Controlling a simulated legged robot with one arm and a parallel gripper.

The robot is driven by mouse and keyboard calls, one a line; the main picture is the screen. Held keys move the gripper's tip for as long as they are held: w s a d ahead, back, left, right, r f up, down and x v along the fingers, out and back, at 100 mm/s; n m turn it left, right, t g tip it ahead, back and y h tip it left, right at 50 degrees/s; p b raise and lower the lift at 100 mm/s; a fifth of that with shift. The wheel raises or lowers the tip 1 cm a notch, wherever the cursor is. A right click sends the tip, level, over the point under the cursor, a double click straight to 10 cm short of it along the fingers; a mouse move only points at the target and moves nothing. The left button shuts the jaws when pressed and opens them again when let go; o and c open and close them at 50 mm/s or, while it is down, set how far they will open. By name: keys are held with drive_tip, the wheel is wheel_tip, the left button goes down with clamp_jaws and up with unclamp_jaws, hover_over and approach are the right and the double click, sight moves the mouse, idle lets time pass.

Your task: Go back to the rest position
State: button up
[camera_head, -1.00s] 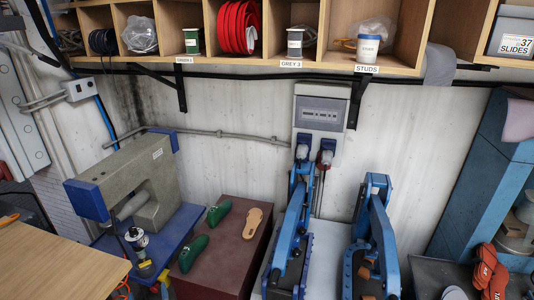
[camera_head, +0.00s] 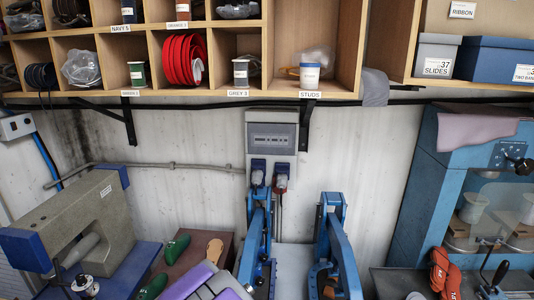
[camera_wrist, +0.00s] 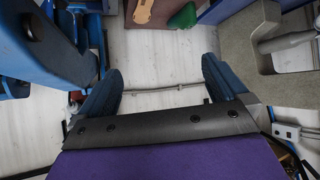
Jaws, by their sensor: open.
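My gripper (camera_wrist: 162,67) is open and empty in the wrist view, with its two dark blue fingers spread wide apart. The purple part of my arm (camera_head: 205,284) shows at the bottom of the head view, in front of the dark red bench. The fingers cannot be seen in the head view.
Two blue presses (camera_head: 335,250) stand at the centre. Shelves (camera_head: 285,89) hang above. A blue cabinet (camera_head: 412,200) stands at right.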

drive_tip(key=s+d+r+m+g+h, duration=0.1)
drive_tip(key=s+d+r+g, duration=0.15)
drive_tip(key=d, duration=0.55)
drive_tip(key=s+d+r+m+g+h, duration=0.1)
drive_tip(key=s+d+r, duration=0.25)
drive_tip(key=d, duration=0.35)
drive_tip(key=s+d+r+m+g+h, duration=0.1)
drive_tip(key=s+d+r+g, duration=0.25)
drive_tip(key=s+d, duration=1.1)
drive_tip(key=s+d+r+m+g, duration=0.1)
drive_tip(key=s+d+g, duration=0.15)
drive_tip(key=s, duration=0.85)
drive_tip(key=s+d+r+g, duration=0.1)
drive_tip(key=s+d+g, duration=0.15)
drive_tip(key=s, duration=0.95)
wheel_tip(320, 180, down, 11)
drive_tip(key=b, duration=1.1)
drive_tip(key=shift+d, duration=0.3)
